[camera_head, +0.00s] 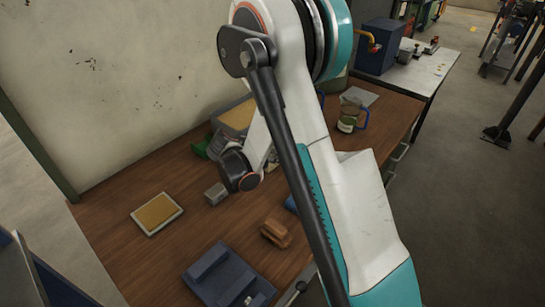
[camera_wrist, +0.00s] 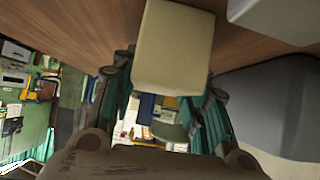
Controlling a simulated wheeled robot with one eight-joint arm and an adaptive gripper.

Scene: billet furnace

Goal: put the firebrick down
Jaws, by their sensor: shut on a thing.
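The firebrick (camera_wrist: 173,45) is a cream-coloured block at the top middle of the wrist view. My gripper (camera_wrist: 168,75) is shut on it, with a dark finger at each side of the block. The brown wooden bench top (camera_wrist: 90,20) shows behind the block. I cannot tell whether the block touches the bench. In the head view my arm hides the fingers and the held block.
On the bench (camera_head: 165,175) lie a yellow pad in a pale tray (camera_head: 157,213), a dark blue tray (camera_head: 225,275), a brown block (camera_head: 276,233) and a small grey block (camera_head: 215,194). A jar (camera_head: 349,118) stands farther back. Bare wood shows between them.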

